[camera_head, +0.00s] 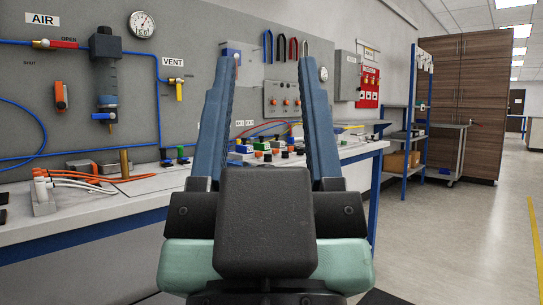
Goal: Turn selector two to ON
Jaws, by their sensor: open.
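A grey panel (283,88) with a row of small selector switches is on the back wall, seen between my gripper's fingers. The middle switch (286,102) is small, and its labels and knob direction are too small to read, so I cannot tell which one is selector two or how it is set. My gripper (267,57) is open and empty, its two long blue fingers pointing up and forward in the foreground. The fingers are apart from the panel, and the right finger hides part of its right edge.
A long workbench (132,192) runs along the wall, with colored blocks (262,147) and a cable block (42,196) on it. Air pipework and a gauge (142,25) are on the left wall. A blue-framed shelf rack (409,130) stands right. Grey floor (470,240) at right is clear.

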